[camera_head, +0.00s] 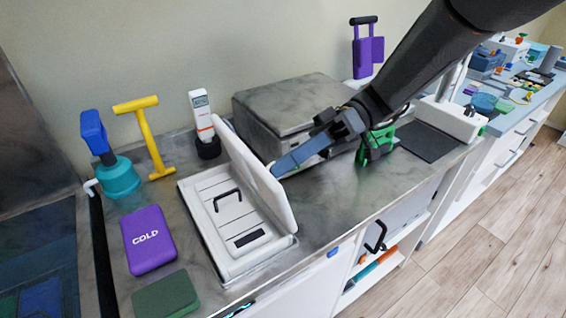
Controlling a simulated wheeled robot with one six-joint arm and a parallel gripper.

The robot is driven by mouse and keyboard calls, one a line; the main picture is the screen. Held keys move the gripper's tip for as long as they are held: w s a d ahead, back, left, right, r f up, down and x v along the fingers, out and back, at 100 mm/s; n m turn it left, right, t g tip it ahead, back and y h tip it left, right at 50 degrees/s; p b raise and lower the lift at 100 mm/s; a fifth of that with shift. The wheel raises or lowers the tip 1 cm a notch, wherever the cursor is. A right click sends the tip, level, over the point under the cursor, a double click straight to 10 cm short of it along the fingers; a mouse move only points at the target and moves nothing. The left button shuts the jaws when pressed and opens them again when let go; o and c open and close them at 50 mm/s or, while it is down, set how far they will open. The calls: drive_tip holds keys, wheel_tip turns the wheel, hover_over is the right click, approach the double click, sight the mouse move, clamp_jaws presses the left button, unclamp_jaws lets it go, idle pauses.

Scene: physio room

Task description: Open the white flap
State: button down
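The white flap (255,172) stands raised at a steep angle along the right side of a white frame (187,190) set in the counter. The frame's inside shows, with a white panel (228,200) bearing a black handle and a dark slot. My gripper (280,168) comes in from the upper right. Its blue fingertips are at the flap's outer, right-hand face, close to the upper edge. I cannot tell whether they touch it. The fingers overlap in this view, so their opening is hidden. No object shows between them.
A grey metal box (290,103) stands behind the flap, and a green clamp-like item (377,143) is under my arm. A white meter (202,115), yellow T-handle (145,135), teal bottle (118,178) and purple COLD pack (148,239) are left. Counter right of the flap is clear.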

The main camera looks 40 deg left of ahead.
drive_tip(key=c, duration=1.4)
unclamp_jaws()
drive_tip(key=shift+c, duration=0.2)
drive_tip(key=shift+w, duration=0.1)
drive_tip(key=b+v, duration=0.2)
drive_tip(key=v, duration=0.5)
drive_tip(key=shift+w+d, duration=0.15)
drive_tip(key=shift+w, duration=0.25)
